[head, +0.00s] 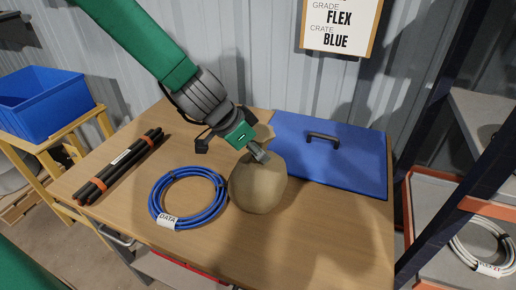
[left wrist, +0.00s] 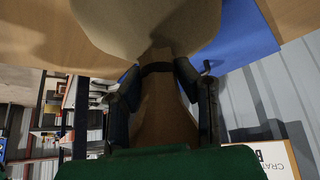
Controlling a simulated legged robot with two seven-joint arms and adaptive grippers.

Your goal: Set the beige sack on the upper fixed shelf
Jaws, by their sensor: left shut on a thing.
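The beige sack (head: 258,185) is round, with a narrow neck, and is over the middle of the brown table. My left gripper (head: 258,153) is shut on its neck from above. In the left wrist view the sack (left wrist: 150,25) fills the top middle, and its neck runs between the fingers of my left gripper (left wrist: 160,70). I cannot tell whether the sack's base touches the table. A dark-framed rack stands at the right, with a grey shelf (head: 470,112) above a lower orange-edged level. My right gripper is out of view.
The table (head: 330,235) also bears a blue cable coil (head: 155,198) tagged DATA, a bundle of black tubes (head: 118,168) and a blue lid (head: 365,165) with a black handle. A blue bin (head: 45,105) stands at the left. The rack's dark upright (head: 445,130) is beside the table.

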